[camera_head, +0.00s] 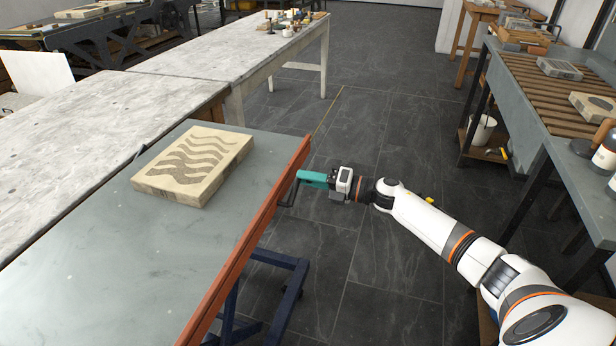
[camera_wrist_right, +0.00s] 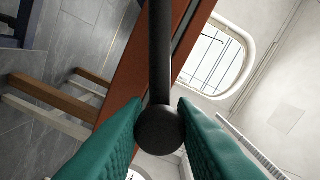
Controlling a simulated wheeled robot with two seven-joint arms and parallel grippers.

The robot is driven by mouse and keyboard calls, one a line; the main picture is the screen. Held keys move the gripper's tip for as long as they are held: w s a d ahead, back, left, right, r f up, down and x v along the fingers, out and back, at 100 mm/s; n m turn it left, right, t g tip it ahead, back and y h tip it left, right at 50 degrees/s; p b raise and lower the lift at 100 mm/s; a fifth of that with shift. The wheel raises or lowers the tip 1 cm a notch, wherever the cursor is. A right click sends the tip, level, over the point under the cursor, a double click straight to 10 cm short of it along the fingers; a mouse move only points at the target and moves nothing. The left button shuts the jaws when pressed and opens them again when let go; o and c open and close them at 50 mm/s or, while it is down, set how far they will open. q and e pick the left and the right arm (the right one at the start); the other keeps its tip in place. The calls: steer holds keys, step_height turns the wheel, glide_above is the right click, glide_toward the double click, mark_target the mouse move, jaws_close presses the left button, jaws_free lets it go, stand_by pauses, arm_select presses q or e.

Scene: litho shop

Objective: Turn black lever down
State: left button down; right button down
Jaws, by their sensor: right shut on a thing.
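The black lever (camera_wrist_right: 160,60) is a dark rod with a round knob (camera_wrist_right: 158,130) at its end in the right wrist view. In the head view the lever (camera_head: 290,190) shows as a thin dark bar at the red-brown edge of the grey press table. My right gripper (camera_head: 303,179) has teal fingers and reaches the lever from the right. In the right wrist view its fingers (camera_wrist_right: 158,133) sit on both sides of the knob, shut on it. The gripper hides part of the lever in the head view. My left gripper is not in view.
A stone block with a wavy pattern (camera_head: 195,163) lies on the grey press table (camera_head: 150,250). The table's red-brown rail (camera_head: 250,245) runs beside my right gripper. A bench with wooden slats (camera_head: 545,95) stands at the right. The dark tiled floor (camera_head: 385,150) between is mostly clear.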

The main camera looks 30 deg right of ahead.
steer(key=m, duration=0.1)
steer(key=f+m, duration=0.2)
steer(key=shift+w+d, duration=0.25)
steer(key=shift+d, duration=0.05)
steer(key=shift+f+m, duration=0.75)
steer(key=shift+m, duration=0.45)
steer(key=c, duration=1.2)
jaws_free()
steer(key=shift+f, duration=0.1)
steer(key=shift+c, duration=0.2)
steer(key=v, duration=1.2)
